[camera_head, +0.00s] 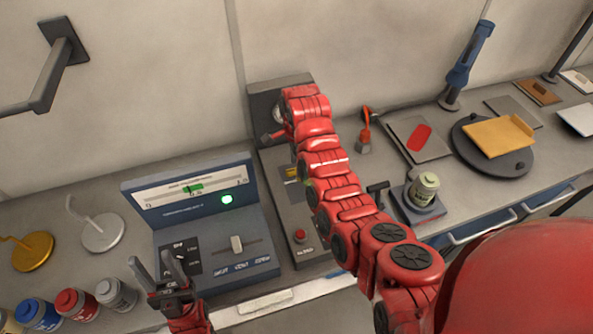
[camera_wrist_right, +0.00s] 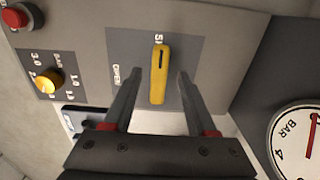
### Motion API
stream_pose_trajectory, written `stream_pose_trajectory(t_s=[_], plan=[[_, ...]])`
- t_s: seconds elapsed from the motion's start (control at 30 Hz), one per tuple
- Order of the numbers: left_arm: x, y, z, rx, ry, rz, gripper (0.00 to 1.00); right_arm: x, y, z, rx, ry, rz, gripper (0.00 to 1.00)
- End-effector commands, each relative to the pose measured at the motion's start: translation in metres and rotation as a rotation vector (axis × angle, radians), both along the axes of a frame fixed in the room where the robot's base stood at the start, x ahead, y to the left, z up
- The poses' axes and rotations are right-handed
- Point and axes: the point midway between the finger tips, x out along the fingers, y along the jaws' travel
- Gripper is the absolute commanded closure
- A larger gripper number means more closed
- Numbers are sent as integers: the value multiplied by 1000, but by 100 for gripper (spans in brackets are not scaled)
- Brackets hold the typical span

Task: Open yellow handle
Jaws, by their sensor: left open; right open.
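The yellow handle (camera_wrist_right: 158,75) lies on a grey plate with an "OPEN" label in the right wrist view. It points up and down in that picture. My right gripper (camera_wrist_right: 157,82) is open, with one finger on each side of the handle in the picture. Gaps show on both sides, and I cannot tell how far above the plate the fingertips are. In the head view a bit of the yellow handle (camera_head: 291,173) shows beside my red right arm, which hides most of its surroundings. My left gripper (camera_head: 174,268) is open and empty in front of the console.
A yellow knob (camera_wrist_right: 47,83), a red button (camera_wrist_right: 18,17) and a pressure gauge (camera_wrist_right: 302,140) surround the handle's plate. The console (camera_head: 215,225) with a lit green lamp stands left of it. Several jars line the front left. A round dark stand (camera_head: 475,165) is at the right.

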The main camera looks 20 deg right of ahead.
Motion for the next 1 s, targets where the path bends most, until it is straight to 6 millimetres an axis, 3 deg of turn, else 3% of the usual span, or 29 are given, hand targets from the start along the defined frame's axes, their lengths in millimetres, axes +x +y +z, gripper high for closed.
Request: stream_pose_trajectory(t_s=[0.13, 0.47, 0.77, 1.0], plan=[[0, 0, -8, 0, 0, 0, 50, 0, 1, -14, 1, 0, 1, 43], [0, 0, -8, 0, 0, 0, 50, 0, 0, -15, 1, 0, 0, 44], [0, 0, -8, 0, 0, 0, 50, 0, 0, -15, 2, 0, 0, 98], [0, 0, -8, 0, 0, 0, 50, 0, 0, -15, 2, 0, 1, 100]])
